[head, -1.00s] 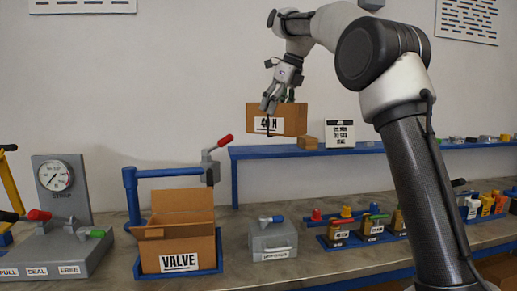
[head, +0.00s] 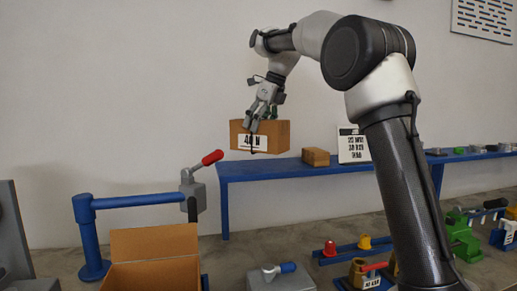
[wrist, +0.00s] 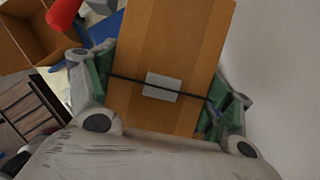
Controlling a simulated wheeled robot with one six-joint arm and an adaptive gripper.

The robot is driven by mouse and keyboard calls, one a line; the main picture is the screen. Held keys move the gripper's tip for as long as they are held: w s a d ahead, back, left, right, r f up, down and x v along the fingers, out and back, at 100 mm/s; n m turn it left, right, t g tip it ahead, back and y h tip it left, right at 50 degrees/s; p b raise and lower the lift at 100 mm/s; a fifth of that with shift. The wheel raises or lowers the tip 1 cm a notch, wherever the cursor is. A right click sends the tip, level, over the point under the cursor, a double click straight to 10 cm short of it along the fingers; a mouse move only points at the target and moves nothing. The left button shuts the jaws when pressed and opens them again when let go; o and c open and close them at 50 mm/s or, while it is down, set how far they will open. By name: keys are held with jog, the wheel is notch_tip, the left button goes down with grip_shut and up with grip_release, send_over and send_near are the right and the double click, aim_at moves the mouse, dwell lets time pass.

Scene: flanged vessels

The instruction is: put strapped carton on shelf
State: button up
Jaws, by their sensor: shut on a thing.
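The strapped carton (head: 280,136) is a brown box with a white label and a thin dark strap. My gripper (head: 262,122) is shut on it from above. In the wrist view the carton (wrist: 172,45) sits between the green-padded fingers, its dark strap and a pale grey patch facing the camera. In the head view the carton appears just above the left end of the blue shelf (head: 240,176). A gap below it seems to show, but its depth relative to the shelf is hard to tell.
A small brown block (head: 316,157) and a white sign (head: 353,147) stand on the shelf right of the carton. An open carton (head: 150,245) stands on the bench below.

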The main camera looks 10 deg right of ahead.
aim_at(259, 141)
jog(key=shift+f, duration=2.85)
jog(key=o, duration=1.7)
jog(key=shift+f, duration=0.1)
